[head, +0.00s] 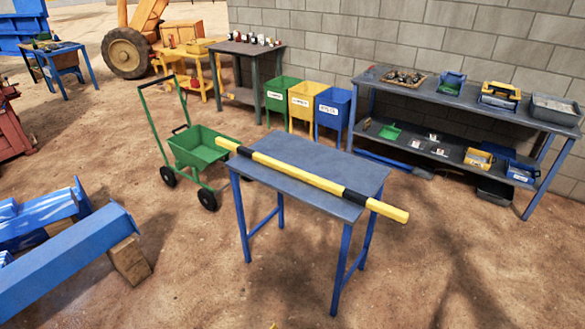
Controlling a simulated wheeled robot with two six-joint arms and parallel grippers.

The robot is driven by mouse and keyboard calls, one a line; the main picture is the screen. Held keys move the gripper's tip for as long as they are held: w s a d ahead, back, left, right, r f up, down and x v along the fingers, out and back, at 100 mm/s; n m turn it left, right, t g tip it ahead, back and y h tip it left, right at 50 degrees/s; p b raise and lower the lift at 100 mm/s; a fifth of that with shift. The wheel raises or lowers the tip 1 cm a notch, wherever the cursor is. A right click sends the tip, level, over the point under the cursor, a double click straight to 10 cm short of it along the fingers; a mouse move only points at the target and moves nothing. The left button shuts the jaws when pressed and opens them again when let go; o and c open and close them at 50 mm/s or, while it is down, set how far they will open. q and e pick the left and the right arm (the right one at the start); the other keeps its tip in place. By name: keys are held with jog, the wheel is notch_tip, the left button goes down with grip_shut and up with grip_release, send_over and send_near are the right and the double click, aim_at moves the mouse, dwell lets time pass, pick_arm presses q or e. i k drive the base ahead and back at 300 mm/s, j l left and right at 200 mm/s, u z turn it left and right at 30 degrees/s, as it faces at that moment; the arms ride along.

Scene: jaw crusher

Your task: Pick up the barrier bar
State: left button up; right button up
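The barrier bar (300,174) is a long yellow bar with two black bands. It lies slantwise across the grey top of a small blue-legged table (300,200) in the middle of the head view. Both ends stick out past the tabletop, the left end farther back and the right end nearer to me.
A green cart (198,147) stands just behind the table's left side. Green, yellow and blue bins (332,108) and a long shelf bench (450,97) line the block wall. Blue beams (70,265) lie at the left. Open dirt floor surrounds the table's front and right.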

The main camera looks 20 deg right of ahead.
aim_at(384, 210)
jog(key=i+j+z, duration=0.1)
jog(key=i+j, duration=0.15)
jog(key=i+j+z, duration=0.1)
jog(key=i+j, duration=0.15)
jog(key=j, duration=0.15)
jog(key=i+j+z, duration=0.15)
jog(key=j, duration=0.2)
jog(key=i+j+z, duration=0.1)
jog(key=i+j, duration=0.15)
jog(key=i+j+z, duration=0.1)
jog(key=j, duration=0.4)
jog(key=i+j+z, duration=0.15)
jog(key=i, duration=0.25)
jog(key=i+j+z, duration=0.15)
jog(key=i, duration=0.2)
jog(key=i+j+z, duration=0.15)
jog(key=i, duration=0.25)
jog(key=i+l+z, duration=0.2)
jog(key=i+l, duration=0.15)
jog(key=i, duration=0.15)
